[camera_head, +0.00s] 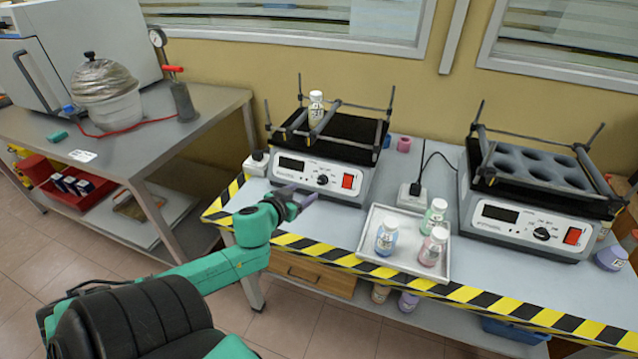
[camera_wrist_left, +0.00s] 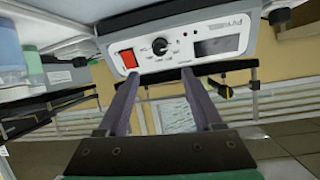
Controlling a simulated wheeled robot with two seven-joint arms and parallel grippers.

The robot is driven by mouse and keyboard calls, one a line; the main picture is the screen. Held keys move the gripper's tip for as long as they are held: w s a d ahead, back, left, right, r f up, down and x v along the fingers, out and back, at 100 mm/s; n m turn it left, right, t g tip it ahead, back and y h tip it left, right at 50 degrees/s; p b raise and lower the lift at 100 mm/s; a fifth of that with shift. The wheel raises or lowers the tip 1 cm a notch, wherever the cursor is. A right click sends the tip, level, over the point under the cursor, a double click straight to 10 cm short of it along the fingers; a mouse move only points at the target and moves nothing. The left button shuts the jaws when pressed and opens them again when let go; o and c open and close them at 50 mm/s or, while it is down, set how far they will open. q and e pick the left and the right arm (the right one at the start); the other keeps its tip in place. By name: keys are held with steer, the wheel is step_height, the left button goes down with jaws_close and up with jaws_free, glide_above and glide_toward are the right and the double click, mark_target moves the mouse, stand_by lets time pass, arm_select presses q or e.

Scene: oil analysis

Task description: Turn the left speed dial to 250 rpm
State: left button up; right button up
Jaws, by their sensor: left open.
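The left shaker (camera_head: 322,172) stands on the table with a dark display, a black speed dial (camera_head: 323,180) and a red switch (camera_head: 348,182) on its white front panel. In the left wrist view, the picture is inverted and the dial (camera_wrist_left: 160,46) sits between the red switch (camera_wrist_left: 129,58) and the display (camera_wrist_left: 216,46). My left gripper (camera_head: 299,200) is open and empty, in front of the panel and a little below and left of the dial. In the wrist view its fingers (camera_wrist_left: 160,82) are spread, with the dial beyond the gap between them. The dial's setting is too small to read.
A white bottle (camera_head: 316,108) stands on the left shaker's platform. A white tray (camera_head: 375,262) with several bottles stands to the right. A second shaker (camera_head: 520,226) is farther right. Black-yellow tape (camera_head: 345,261) marks the table's front edge. A grey bench (camera_head: 150,150) stands left.

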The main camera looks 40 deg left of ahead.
mark_target(321, 181)
arm_select(q)
steer(key=b+x, duration=0.1)
steer(key=x, duration=1.1)
steer(key=shift+f+b, duration=0.1)
steer(key=shift+b, duration=0.25)
steer(key=shift+s, duration=0.1)
jaws_close()
